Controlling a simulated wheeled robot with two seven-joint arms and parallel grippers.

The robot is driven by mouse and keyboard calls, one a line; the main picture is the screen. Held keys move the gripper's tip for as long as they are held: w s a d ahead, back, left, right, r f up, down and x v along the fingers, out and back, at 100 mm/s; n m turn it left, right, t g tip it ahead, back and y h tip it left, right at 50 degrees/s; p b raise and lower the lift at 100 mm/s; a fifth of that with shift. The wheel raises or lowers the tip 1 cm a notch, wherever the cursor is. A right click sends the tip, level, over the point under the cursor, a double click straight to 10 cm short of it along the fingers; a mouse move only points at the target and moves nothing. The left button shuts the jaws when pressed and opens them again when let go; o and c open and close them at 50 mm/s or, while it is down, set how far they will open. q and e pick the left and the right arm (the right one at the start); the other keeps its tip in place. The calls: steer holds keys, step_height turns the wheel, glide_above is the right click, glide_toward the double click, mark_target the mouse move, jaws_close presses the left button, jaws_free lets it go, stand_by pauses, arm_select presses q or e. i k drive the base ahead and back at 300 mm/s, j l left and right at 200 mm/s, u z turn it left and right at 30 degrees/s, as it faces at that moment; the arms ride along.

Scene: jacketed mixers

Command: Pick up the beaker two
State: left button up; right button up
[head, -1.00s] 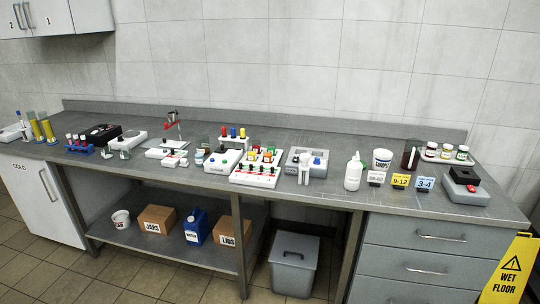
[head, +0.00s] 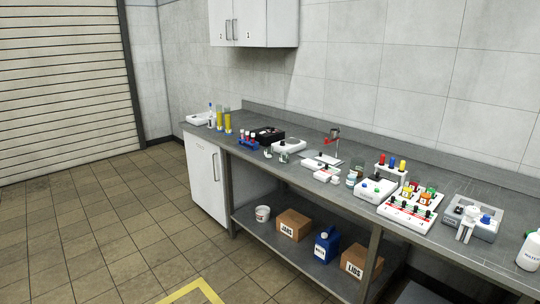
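Two small glass vessels that look like beakers, a left one (head: 268,152) and a right one (head: 284,157), stand near the bench's front edge, in front of a white device (head: 289,146). They are too small for me to read any label, so I cannot tell which is beaker two. Another glass vessel (head: 351,179) stands farther right beside a small jar (head: 359,171). Neither of my grippers is in view.
The grey bench (head: 490,258) runs along the wall, crowded with tube racks and devices. Tall yellow cylinders (head: 227,122) stand at its left end. Boxes (head: 293,224) and a blue jug (head: 327,245) fill the lower shelf. The tiled floor (head: 100,220) at left is open.

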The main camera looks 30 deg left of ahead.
mark_target(268, 150)
steer(key=i+j+u, duration=0.1)
steer(key=i, duration=0.25)
steer(key=i+j+u, duration=0.15)
steer(key=i, duration=0.25)
steer(key=i+j+u, duration=0.1)
steer(key=i+j, duration=0.15)
steer(key=i, duration=0.1)
